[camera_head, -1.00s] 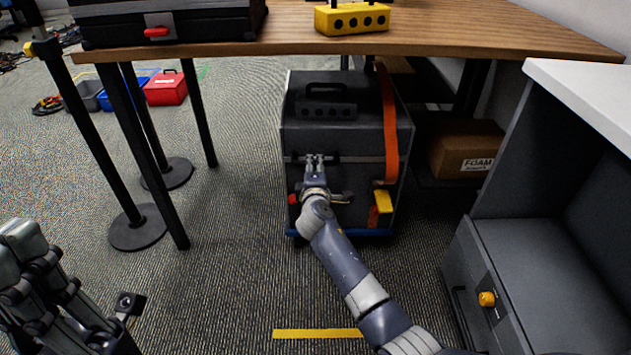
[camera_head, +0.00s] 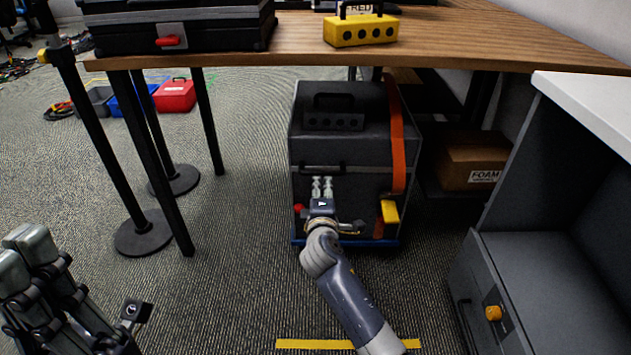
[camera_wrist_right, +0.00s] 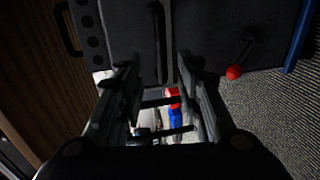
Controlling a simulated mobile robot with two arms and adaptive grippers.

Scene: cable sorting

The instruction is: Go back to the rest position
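My right gripper (camera_head: 322,186) is in front of the dark case (camera_head: 340,135) under the table, its fingertips just below the case's front handle bar (camera_head: 320,169). In the right wrist view its two fingers (camera_wrist_right: 152,68) stand apart, with the dark bar (camera_wrist_right: 160,40) seen beyond the gap. Nothing is visibly gripped. Small red, blue and white shapes show low between the fingers; I cannot tell what they are. My left gripper (camera_head: 30,265) is at the lower left, partly cut off, over the floor; its opening is unclear.
The wooden table (camera_head: 480,38) overhangs the case and carries a yellow block (camera_head: 360,30) and a black case (camera_head: 180,25). A grey cabinet (camera_head: 550,260) stands at right, a foam box (camera_head: 470,162) behind. Black posts (camera_head: 100,155) stand left.

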